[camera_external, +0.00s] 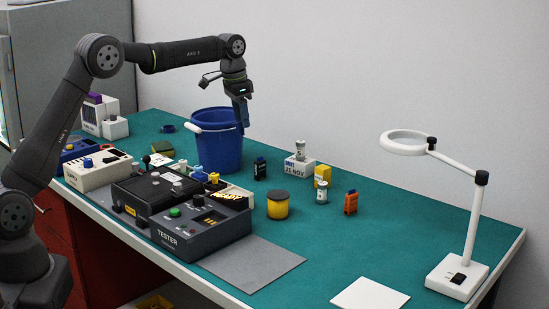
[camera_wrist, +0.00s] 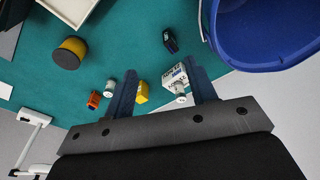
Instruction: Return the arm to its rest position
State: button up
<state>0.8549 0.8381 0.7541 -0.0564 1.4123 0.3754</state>
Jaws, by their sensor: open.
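My gripper (camera_external: 242,112) hangs from my dark arm, pointing down, beside and just in front of the upper right rim of the blue bucket (camera_external: 218,150). In the wrist view, the two blue fingers of my gripper (camera_wrist: 160,95) are spread apart with nothing held between them. The bucket (camera_wrist: 262,35) fills the upper right of that view. Small objects on the bench show beyond and between the fingers, well below them.
The green bench (camera_external: 400,225) carries a tester (camera_external: 205,225), a yellow spool (camera_external: 278,205), a dark block (camera_external: 260,168), an orange block (camera_external: 351,202), a white dated block (camera_external: 300,167) and a white magnifier lamp (camera_external: 475,225). The bench's right side is mostly clear.

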jog(key=w+a+r+n, duration=0.3)
jog(key=w+a+r, duration=0.1)
jog(key=w, duration=0.3)
jog(key=w+a+r+n, duration=0.2)
jog(key=w+a+r, duration=0.1)
jog(key=w, duration=0.3)
notch_tip(320, 180, down, 6)
jog(key=shift+w+a+f+t, duration=0.15)
jog(key=shift+w+t, duration=0.05)
jog(key=shift+t, duration=0.1)
